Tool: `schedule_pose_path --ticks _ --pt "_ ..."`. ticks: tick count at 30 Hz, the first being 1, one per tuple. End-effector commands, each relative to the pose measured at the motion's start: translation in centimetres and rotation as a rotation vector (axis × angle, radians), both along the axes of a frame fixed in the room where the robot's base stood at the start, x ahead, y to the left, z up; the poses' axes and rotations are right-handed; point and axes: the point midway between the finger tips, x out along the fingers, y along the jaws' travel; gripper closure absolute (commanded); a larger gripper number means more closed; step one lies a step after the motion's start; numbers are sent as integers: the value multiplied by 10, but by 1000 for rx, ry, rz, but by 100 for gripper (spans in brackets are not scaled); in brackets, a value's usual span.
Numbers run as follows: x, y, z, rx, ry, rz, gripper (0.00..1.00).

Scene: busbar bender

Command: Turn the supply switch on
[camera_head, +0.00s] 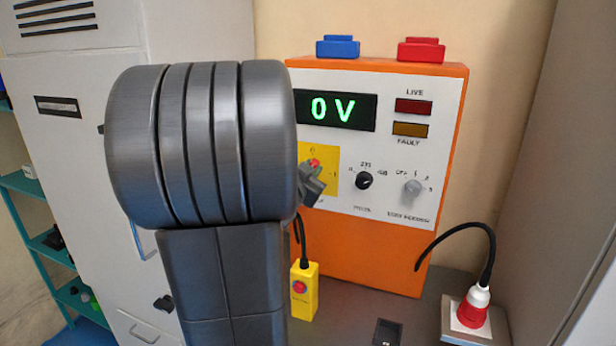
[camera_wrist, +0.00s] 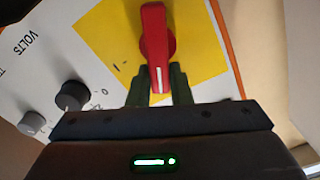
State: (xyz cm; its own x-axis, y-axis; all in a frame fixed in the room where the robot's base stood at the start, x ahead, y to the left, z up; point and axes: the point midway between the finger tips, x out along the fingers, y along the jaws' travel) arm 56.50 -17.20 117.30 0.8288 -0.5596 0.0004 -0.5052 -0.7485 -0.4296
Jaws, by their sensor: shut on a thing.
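The supply switch is a red rotary handle (camera_wrist: 155,45) on a yellow plate (camera_wrist: 110,35), on the front of an orange cabinet (camera_head: 375,245) with a white panel. A bit of the red handle (camera_head: 314,163) shows in the head view, with the yellow plate (camera_head: 329,157) behind it. My gripper (camera_head: 313,184) reaches the handle from the front left. In the wrist view, my gripper (camera_wrist: 160,86) has its fingers on both sides of the handle's end, shut on it. A white line on the handle points toward my gripper. The display (camera_head: 335,109) reads 0 V.
Small knobs (camera_head: 364,181) (camera_head: 412,189) sit right of the switch. LIVE (camera_head: 413,107) and FAULT (camera_head: 410,129) lamps look dim. A yellow pendant box (camera_head: 303,291) hangs below. A red plug (camera_head: 472,307) with a black cable stands at the right. My arm hides the panel's left side.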

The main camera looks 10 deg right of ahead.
Motion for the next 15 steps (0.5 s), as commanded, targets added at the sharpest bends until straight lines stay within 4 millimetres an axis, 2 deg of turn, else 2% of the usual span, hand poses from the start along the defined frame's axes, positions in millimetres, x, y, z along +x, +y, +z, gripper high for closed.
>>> schedule_pose_path --ticks 1,15 --pt "-1 -1 -5 39 -27 -1 100" --pt "-6 -9 -12 408 -277 -1 100"
